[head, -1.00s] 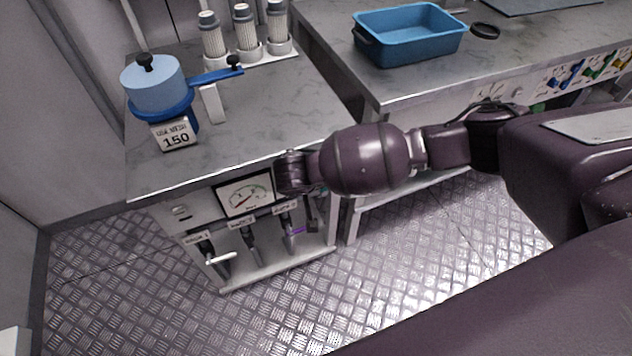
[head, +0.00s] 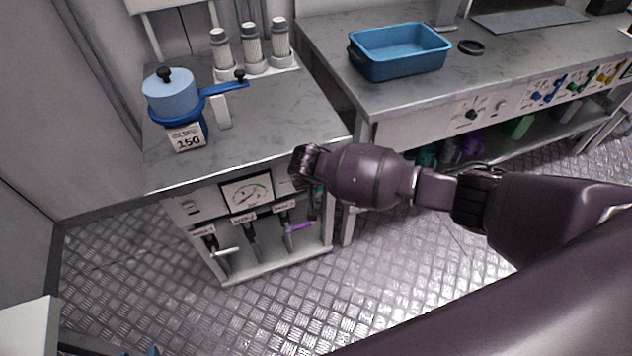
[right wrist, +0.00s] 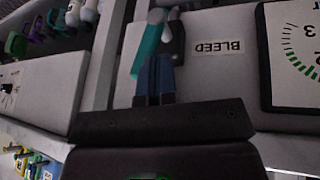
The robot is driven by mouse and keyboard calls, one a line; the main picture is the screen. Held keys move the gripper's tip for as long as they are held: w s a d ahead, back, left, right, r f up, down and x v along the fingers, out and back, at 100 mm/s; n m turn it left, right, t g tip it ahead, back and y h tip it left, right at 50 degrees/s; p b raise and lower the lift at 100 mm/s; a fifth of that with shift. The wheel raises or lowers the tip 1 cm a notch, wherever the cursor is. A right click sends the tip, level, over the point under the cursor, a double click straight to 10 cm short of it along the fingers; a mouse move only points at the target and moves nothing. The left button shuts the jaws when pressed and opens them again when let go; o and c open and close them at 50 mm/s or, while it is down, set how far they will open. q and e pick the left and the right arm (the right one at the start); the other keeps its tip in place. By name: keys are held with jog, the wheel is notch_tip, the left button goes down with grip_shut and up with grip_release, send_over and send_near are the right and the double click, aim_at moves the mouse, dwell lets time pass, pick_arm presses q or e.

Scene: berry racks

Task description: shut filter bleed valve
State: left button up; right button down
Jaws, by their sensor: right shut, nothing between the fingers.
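In the right wrist view a teal lever (right wrist: 148,47) stands beside a dark grey valve part (right wrist: 177,42), next to the "BLEED" label (right wrist: 221,47) on the pale panel. My right gripper (right wrist: 155,62) is shut and empty, its dark blue fingers right at the teal lever; I cannot tell whether they touch it. In the head view my right gripper (head: 315,207) points down in front of the right end of the cabinet panel, right of the gauge (head: 247,193), and mostly hides the bleed valve. My left gripper is not in view.
Below the gauge hang several valve levers, one with a purple handle (head: 299,227) and one with a white handle (head: 224,251). A blue tub (head: 402,60) sits on the right bench.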

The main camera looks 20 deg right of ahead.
jog(key=shift+d+r+y+p, duration=0.25)
jog(key=shift+y+p, duration=0.05)
jog(key=shift+p, duration=0.25)
jog(key=shift+d+y+p, duration=0.45)
jog(key=shift+y+p, duration=0.25)
pick_arm(q)
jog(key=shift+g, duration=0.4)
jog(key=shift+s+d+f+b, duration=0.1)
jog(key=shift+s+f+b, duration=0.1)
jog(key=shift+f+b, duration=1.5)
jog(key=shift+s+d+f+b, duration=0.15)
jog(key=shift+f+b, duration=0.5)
jog(key=shift+b, duration=1.95)
pick_arm(e)
jog(key=d+f+m+y, duration=0.2)
jog(key=d+f+y, duration=0.2)
jog(key=y, duration=0.7)
jog(key=shift+w+d+f+m, duration=0.2)
jog(key=shift+d+f+m, duration=0.2)
jog(key=shift+d, duration=0.95)
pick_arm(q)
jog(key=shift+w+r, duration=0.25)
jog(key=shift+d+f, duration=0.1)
